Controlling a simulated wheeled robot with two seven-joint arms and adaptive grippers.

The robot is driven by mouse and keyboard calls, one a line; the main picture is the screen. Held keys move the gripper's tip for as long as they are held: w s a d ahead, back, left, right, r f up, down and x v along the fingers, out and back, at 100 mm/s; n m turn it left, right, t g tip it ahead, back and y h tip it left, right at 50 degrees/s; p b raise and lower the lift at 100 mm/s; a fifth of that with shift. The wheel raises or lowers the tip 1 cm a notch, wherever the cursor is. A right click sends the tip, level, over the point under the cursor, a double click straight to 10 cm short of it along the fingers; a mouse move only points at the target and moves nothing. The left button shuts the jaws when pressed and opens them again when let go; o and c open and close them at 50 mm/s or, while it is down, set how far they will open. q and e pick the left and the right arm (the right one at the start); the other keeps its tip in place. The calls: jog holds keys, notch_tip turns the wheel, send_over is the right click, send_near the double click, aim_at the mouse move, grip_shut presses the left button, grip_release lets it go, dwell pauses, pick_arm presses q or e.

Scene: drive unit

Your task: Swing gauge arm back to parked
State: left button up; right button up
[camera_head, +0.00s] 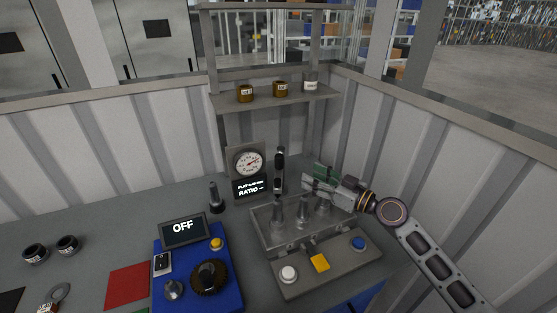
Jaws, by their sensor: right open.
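My left gripper is not in view.
A blue unit (200,290) with an "OFF" screen (183,228) stands left of the fixture. A shelf (225,101) with small jars hangs above; ribbed walls close the corner.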

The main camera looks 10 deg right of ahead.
aim_at(279, 161)
jog(key=shift+p+x, duration=0.55)
jog(key=shift+x, duration=0.45)
jog(key=shift+w+a+r+p, duration=0.1)
jog(key=shift+w+a+p, duration=0.25)
jog(key=shift+w, duration=0.2)
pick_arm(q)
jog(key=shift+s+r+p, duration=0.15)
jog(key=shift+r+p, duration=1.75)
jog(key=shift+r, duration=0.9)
pick_arm(e)
jog(key=shift+x, duration=5.25)
grip_shut()
